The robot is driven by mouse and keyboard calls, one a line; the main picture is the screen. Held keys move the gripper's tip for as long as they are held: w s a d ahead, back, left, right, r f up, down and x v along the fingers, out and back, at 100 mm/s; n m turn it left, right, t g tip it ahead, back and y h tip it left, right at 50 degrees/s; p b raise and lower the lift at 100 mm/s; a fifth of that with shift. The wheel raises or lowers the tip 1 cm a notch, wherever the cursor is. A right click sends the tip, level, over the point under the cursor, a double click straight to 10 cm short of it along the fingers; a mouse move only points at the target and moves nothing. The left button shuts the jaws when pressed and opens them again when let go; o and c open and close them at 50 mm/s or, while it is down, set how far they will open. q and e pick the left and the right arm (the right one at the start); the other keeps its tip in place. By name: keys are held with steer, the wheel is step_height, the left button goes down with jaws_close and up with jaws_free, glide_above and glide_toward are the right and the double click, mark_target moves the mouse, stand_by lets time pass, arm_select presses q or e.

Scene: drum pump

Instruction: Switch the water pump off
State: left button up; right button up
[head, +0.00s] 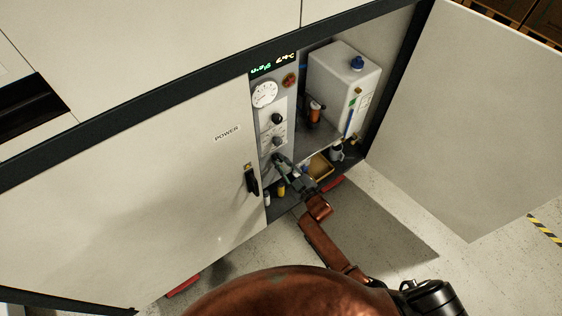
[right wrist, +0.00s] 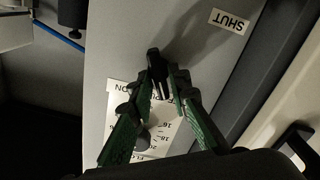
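The pump's control panel (head: 272,130) is in the open cabinet bay, with a round gauge and two dark dial knobs. My right gripper (head: 280,158) reaches up to the panel's lower part, below these knobs. In the right wrist view its green-padded fingers converge at the tips on a small black switch handle (right wrist: 157,75), one on each side, and look closed on it. An "ON" label (right wrist: 122,87) shows beside it and a "SHUT" label (right wrist: 230,21) farther off. The fingers partly cover the dial plate (right wrist: 160,130). My left gripper is out of view.
The right door (head: 455,110) is swung open. A closed POWER door (head: 150,190) with a black handle (head: 252,181) is to the left.

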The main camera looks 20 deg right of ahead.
steer(key=shift+o, duration=1.1)
steer(key=v, duration=1.2)
